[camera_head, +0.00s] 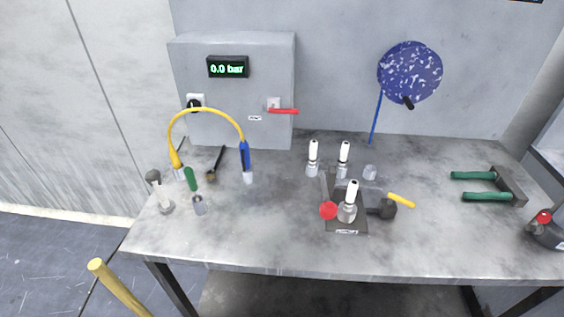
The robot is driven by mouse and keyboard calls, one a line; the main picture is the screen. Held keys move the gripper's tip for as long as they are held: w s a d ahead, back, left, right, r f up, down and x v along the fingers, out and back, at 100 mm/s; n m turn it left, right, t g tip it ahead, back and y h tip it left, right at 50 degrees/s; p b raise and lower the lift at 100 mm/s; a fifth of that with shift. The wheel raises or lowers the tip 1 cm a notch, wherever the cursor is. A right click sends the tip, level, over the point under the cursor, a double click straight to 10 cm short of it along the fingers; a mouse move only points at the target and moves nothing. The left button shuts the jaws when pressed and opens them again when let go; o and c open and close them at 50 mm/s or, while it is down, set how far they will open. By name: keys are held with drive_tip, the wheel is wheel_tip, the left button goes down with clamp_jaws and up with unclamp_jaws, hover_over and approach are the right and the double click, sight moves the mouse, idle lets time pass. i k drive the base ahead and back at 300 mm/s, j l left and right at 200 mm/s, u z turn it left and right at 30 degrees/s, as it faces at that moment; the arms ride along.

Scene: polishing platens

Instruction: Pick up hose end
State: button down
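A yellow hose (205,111) arches over the back left of the workbench. Its right end carries a blue fitting (245,156) that points down, with a pale tip (248,178) close to the bench top. I cannot tell whether the tip touches the bench. The hose's left end is a yellow piece (176,160) low at the back left. A thin blue line (376,118) hangs from the speckled blue disc (410,66) on the wall to the back of the bench. My gripper is not in view.
A grey box (232,120) with a "0.0 bar" display stands behind the hose. A green-handled tool (190,179) and black-handled brush (215,163) lie nearby. White-handled tools (313,158) and a dark fixture (348,226) fill the centre. The front left bench edge (165,250) is clear.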

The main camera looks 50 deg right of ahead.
sight(354, 186)
drive_tip(key=i+j, duration=0.1)
drive_tip(key=j, duration=0.65)
drive_tip(key=i+j, duration=0.15)
drive_tip(key=j, duration=0.2)
drive_tip(key=j+z, duration=0.25)
drive_tip(key=z, duration=0.15)
drive_tip(key=j+z, duration=0.55)
drive_tip(key=z, duration=0.8)
